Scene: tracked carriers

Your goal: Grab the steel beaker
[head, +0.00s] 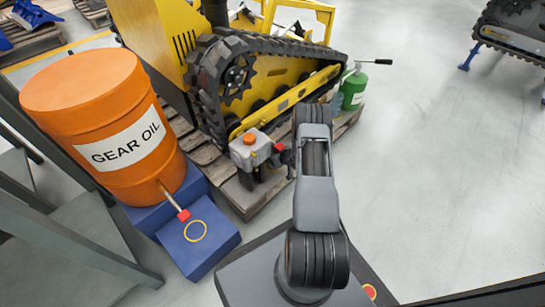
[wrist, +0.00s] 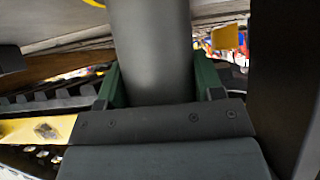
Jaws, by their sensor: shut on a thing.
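In the wrist view a smooth grey cylinder, the steel beaker (wrist: 150,40), stands between the two green fingers of my gripper (wrist: 159,82). The fingers press on both its sides, and it runs out of the top of the picture. Its lower end is hidden behind the dark gripper body, and I cannot see its rim. In the head view my arm reaches away over the pallet edge, and I cannot make out the gripper or the beaker there.
A yellow tracked carrier (head: 268,82) stands on a wooden pallet (head: 240,198). An orange gear oil drum (head: 106,120) is at left on a blue stand (head: 196,238). A grey device with an orange cap (head: 250,148) and a green canister (head: 353,92) flank my arm.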

